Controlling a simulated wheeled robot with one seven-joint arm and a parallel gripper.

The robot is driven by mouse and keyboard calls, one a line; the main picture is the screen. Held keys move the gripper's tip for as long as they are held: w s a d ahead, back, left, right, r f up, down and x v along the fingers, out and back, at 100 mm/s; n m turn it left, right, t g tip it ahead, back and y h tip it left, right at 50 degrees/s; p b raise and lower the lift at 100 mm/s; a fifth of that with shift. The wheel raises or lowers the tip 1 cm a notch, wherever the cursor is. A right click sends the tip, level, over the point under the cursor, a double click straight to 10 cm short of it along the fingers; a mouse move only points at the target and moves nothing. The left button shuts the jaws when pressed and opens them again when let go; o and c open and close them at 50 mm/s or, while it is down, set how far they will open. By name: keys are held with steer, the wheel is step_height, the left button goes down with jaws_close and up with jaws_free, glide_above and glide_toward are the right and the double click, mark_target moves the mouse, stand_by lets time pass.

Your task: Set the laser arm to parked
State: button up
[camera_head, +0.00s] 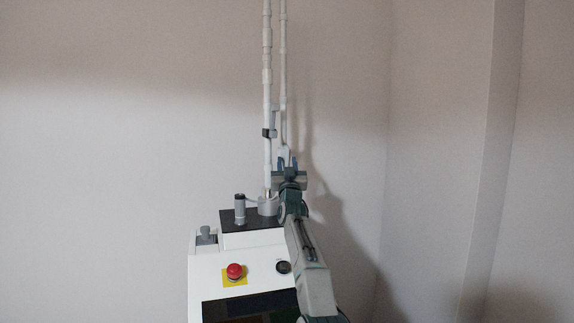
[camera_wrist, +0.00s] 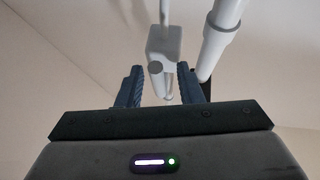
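The laser arm (camera_head: 267,85) is a tall white jointed tube rising from a grey mount on top of a white console (camera_head: 262,260). A second, thinner white tube (camera_head: 284,75) runs beside it and ends low in a pale block (camera_wrist: 164,42), with a short rod (camera_wrist: 156,72) below it. My gripper (camera_head: 287,163) is raised at this lower end, just right of the main tube. In the wrist view, its blue fingers (camera_wrist: 158,88) stand apart with the rod between them and gaps on both sides. Contact with the fingers does not show.
A dark clip (camera_head: 269,133) sits on the main tube. Plain walls stand behind; the space left of the tubes is clear.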

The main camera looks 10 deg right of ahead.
steer(key=shift+s+f+h+b, duration=0.1)
steer(key=shift+f+h+b, duration=0.25)
steer(key=shift+b, duration=0.6)
steer(key=b+v, duration=1.3)
steer(key=b, duration=1.3)
steer(key=shift+s+r+b, duration=0.15)
steer(key=shift+s+b, duration=0.1)
steer(key=shift+b, duration=0.15)
